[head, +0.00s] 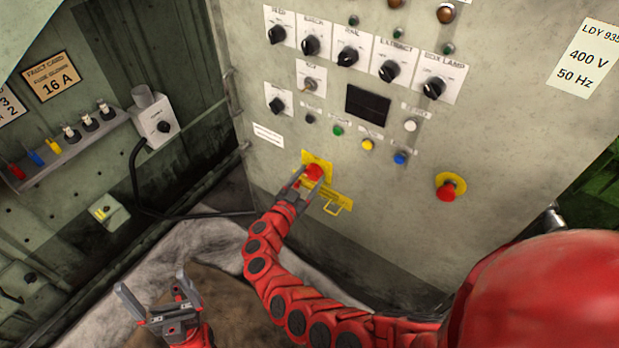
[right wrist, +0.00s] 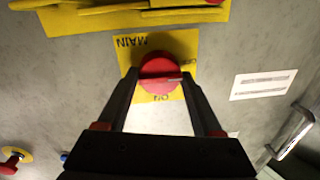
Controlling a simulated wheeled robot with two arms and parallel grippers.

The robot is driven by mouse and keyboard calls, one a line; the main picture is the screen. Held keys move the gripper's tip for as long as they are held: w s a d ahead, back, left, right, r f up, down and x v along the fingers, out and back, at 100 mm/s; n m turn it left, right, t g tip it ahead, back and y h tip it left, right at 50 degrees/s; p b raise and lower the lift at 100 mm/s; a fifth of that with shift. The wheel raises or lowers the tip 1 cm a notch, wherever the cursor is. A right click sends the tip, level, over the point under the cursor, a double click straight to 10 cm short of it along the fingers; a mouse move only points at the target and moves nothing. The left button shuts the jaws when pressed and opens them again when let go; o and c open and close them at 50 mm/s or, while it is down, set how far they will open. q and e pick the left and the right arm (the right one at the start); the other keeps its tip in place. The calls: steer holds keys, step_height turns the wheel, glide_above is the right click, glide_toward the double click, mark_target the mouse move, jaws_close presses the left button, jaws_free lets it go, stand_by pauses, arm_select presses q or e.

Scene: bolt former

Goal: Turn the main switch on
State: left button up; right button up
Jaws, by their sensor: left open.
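The main switch is a round red knob (head: 314,172) on a yellow plate on the grey cabinet front. In the right wrist view the knob (right wrist: 160,73) sits on its plate (right wrist: 180,42), which appears upside down with MAIN, ON and a partly hidden OFF. The knob's ridge lies across the picture, its pale-marked end towards OFF. My right gripper (head: 301,182) is at the switch; in its wrist view the fingertips (right wrist: 160,76) flank the knob. Whether they press on it is unclear. My left gripper (head: 158,302) is open and empty, low at the left.
A yellow hasp (head: 338,204) is just below and right of the switch. A red emergency button (head: 447,188) is further right. Rotary knobs (head: 347,56) and coloured buttons (head: 367,145) are above. A small grey box (head: 156,122) with a cable is on the left wall.

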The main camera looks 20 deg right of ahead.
steer(key=c, duration=0.5)
steer(key=shift+f, duration=0.1)
steer(key=shift+d+f+m+b, duration=0.1)
steer(key=shift+m+b, duration=0.6)
steer(key=shift+b, duration=0.1)
steer(key=shift+f+m+h+b, duration=0.1)
steer(key=shift+m+h+b, duration=0.25)
steer(key=shift+m+b, duration=4.1)
steer(key=shift+f+m+h+b, duration=0.1)
steer(key=shift+m+h+b, duration=0.25)
steer(key=shift+m+b, duration=4.1)
